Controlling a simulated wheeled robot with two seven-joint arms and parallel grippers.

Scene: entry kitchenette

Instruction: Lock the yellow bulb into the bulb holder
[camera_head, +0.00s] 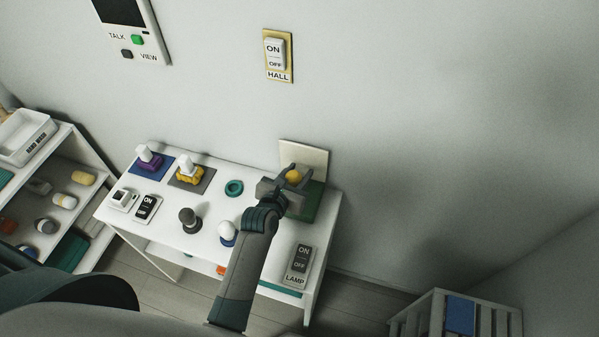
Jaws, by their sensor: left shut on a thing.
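The yellow bulb (293,175) shows between the fingers of my left gripper (290,185), which is shut on it. The gripper is at the back right of the white table, in front of an upright cream plate (314,158) and over a dark green base (313,208). The bulb holder cannot be made out; the gripper covers most of this spot. I cannot tell whether the bulb touches anything below. My right gripper is not in view.
The white table (268,263) also carries a LAMP switch (299,264), a teal ring (234,188), a white-topped bulb (228,231), a dark knob-like piece (189,217), and purple (150,162) and yellow (190,175) pieces on mats. A HALL switch (277,55) is on the wall.

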